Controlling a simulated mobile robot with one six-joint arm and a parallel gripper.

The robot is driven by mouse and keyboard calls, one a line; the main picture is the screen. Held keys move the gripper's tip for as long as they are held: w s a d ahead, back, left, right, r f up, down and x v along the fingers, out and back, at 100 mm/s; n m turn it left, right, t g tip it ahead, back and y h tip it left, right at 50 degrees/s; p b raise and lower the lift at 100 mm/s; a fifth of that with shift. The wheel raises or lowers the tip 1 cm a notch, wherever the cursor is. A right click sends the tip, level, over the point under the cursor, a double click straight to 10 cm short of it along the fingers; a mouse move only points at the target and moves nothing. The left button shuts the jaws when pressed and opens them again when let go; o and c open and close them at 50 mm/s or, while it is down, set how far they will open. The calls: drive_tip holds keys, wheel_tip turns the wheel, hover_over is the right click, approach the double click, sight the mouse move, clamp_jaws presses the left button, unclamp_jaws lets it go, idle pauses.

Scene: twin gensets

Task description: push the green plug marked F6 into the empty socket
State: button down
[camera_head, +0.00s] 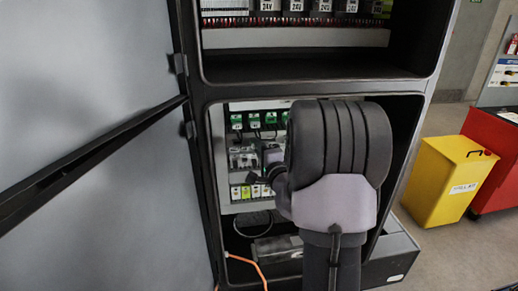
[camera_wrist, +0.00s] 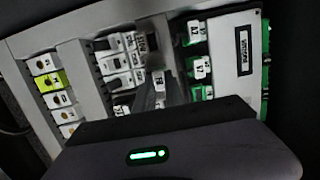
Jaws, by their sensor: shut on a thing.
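My gripper (camera_wrist: 160,93) is in front of the panel in the wrist view, its dark fingers shut on a small piece with a white label (camera_wrist: 158,78). Green plugs with white labels (camera_wrist: 200,68) stand in a row to the right of the fingers. In the head view, green plugs (camera_head: 254,121) line the top of the panel, and my gripper (camera_head: 268,157) shows partly below them, mostly hidden by my arm. I cannot make out the empty socket in either view.
Grey relay modules (camera_wrist: 113,62) and white and yellow modules (camera_wrist: 50,81) fill the panel left of the fingers. The cabinet's dark frame (camera_head: 205,160) surrounds the opening. An open door (camera_head: 85,80) stands left. An orange cable (camera_head: 247,262) hangs below. A yellow bin (camera_head: 450,180) stands right.

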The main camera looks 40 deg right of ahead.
idle(0.3)
drive_tip(key=a+b+v, duration=0.1)
drive_tip(key=b+v, duration=0.2)
drive_tip(key=v, duration=0.4)
drive_tip(key=shift+w+a, duration=0.2)
drive_tip(key=shift+w, duration=0.05)
idle(0.3)
idle(0.4)
drive_tip(key=s+d+r+p, duration=0.3)
drive_tip(key=d+r+p, duration=0.1)
drive_tip(key=r, duration=0.2)
drive_tip(key=shift+d, duration=0.4)
drive_tip(key=shift+w+r, duration=0.1)
drive_tip(key=shift+r, duration=0.05)
drive_tip(key=shift+s+d+b+x, duration=0.1)
drive_tip(key=shift+d+x, duration=0.1)
drive_tip(key=shift+x, duration=0.85)
drive_tip(key=shift+s+d+b+x, duration=0.1)
drive_tip(key=shift+d+b+x, duration=0.1)
drive_tip(key=shift+x, duration=0.85)
drive_tip(key=shift+s+d+b+x, duration=0.1)
drive_tip(key=shift+d+x, duration=0.1)
drive_tip(key=shift+x, duration=0.85)
drive_tip(key=shift+x, duration=0.95)
